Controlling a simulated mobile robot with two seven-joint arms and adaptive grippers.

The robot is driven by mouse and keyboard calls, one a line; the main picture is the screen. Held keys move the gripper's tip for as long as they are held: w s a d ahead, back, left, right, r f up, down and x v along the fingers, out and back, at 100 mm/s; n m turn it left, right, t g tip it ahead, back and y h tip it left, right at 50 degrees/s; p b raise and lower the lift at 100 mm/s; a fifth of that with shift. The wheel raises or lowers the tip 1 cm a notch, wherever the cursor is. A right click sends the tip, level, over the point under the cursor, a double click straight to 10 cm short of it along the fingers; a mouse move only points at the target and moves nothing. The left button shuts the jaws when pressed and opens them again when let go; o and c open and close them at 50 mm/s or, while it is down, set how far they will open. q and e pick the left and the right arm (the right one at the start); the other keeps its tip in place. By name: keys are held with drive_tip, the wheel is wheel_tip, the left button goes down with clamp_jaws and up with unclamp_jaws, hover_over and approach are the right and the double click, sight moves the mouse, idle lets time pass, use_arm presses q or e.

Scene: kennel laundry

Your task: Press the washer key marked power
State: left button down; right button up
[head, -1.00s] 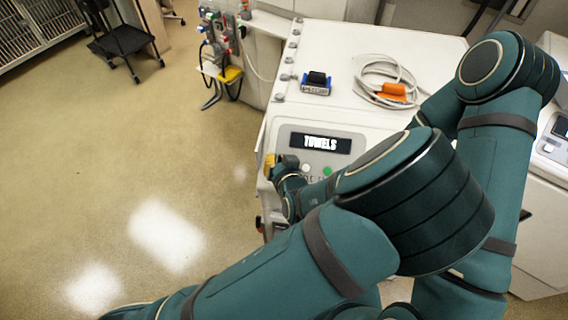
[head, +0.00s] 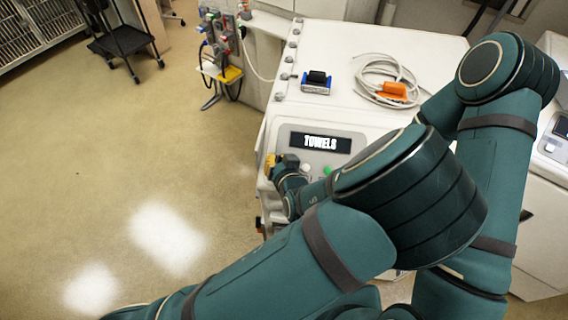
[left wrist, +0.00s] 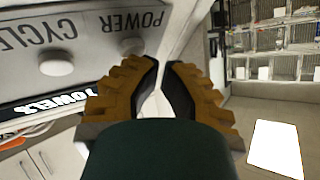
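The white washer (head: 345,55) has a grey panel with a display reading "TOWELS" (head: 320,143). In the left wrist view the labels appear upside down. The pale round power key (left wrist: 132,46) lies by the word POWER, with the cycle key (left wrist: 56,62) to its left. My left gripper (head: 272,166) is at the panel's left end. In the left wrist view its yellow-brown ridged fingers (left wrist: 160,66) look closed together at the tips and hold nothing. The tips are just right of the power key; I see no contact. My right gripper is out of sight.
A green key (head: 328,170) and a white key show on the panel. A blue-black block (head: 316,83) and a coiled hose with an orange piece (head: 393,92) lie on the washer top. Taps and hoses (head: 222,40) stand behind.

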use_arm(q)
drive_tip(key=shift+w+f, duration=0.1)
drive_tip(key=shift+f, duration=0.1)
idle(0.3)
drive_tip(key=shift+r, duration=0.1)
drive_tip(key=shift+s+r+p, duration=0.45)
drive_tip(key=shift+r+p, duration=0.05)
drive_tip(key=shift+r, duration=0.1)
drive_tip(key=shift+s+a+r+p, duration=0.1)
drive_tip(key=shift+s+r+p, duration=0.2)
drive_tip(key=shift+r+p, duration=0.2)
drive_tip(key=shift+s+a+r+p, duration=0.1)
drive_tip(key=shift+s+r+p, duration=0.25)
drive_tip(key=shift+r, duration=0.25)
drive_tip(key=shift+s+a+r+p, duration=0.1)
drive_tip(key=shift+s+r+p, duration=0.65)
drive_tip(key=shift+r+p, duration=0.2)
idle(1.0)
